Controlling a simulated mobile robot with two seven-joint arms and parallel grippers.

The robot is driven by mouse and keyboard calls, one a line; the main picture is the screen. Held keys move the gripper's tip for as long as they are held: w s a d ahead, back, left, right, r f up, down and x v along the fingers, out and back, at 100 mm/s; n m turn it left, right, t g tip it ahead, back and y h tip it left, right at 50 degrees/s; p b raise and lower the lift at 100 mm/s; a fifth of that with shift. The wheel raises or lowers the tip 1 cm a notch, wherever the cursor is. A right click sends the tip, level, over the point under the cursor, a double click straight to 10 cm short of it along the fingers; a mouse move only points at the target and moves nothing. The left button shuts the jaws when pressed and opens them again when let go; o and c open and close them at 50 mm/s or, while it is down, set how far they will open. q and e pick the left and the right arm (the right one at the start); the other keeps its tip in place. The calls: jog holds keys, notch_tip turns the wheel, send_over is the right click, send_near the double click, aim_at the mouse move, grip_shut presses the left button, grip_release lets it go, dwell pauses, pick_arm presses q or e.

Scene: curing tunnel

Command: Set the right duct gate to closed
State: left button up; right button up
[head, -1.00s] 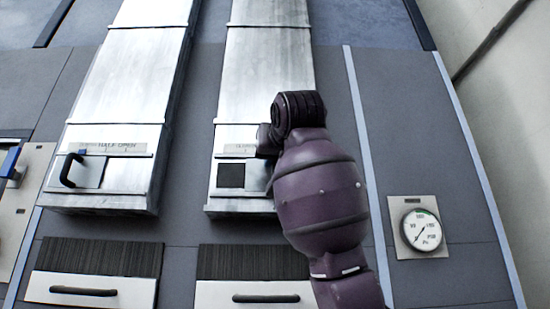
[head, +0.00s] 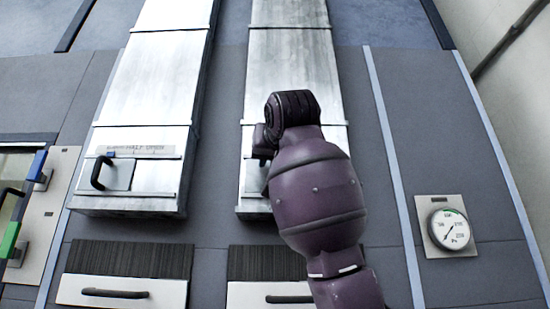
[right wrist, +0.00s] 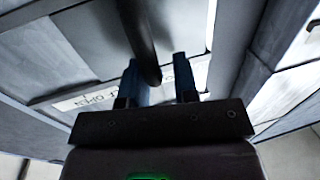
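The right duct (head: 292,75) is a long silver box in the head view. Its gate is mostly hidden behind my right arm; a pale plate edge (head: 254,176) shows at the left, with no dark opening visible. My right gripper (head: 263,142) is at the gate, its fingertips hidden there. In the right wrist view, its two blue fingers (right wrist: 157,68) are apart, with the dark gate handle (right wrist: 141,35) between them, nearer the left finger. Contact cannot be told. A label strip (right wrist: 90,98) lies behind, only partly readable. My left gripper is not in view.
The left duct (head: 155,85) has a black-handled gate plate (head: 119,176) and a label reading HALF OPEN. Drawers (head: 122,292) with black handles sit below. A dial gauge (head: 449,229) is at the right. A panel with blue (head: 37,165) and green (head: 10,240) levers is at the far left.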

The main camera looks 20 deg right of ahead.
jog(key=shift+o, duration=0.9)
jog(key=shift+a, duration=0.15)
jog(key=shift+d, duration=0.2)
jog(key=shift+s, duration=0.15)
jog(key=s+a+b, duration=0.1)
jog(key=s+b, duration=0.2)
jog(key=s, duration=0.7)
jog(key=shift+s, duration=0.25)
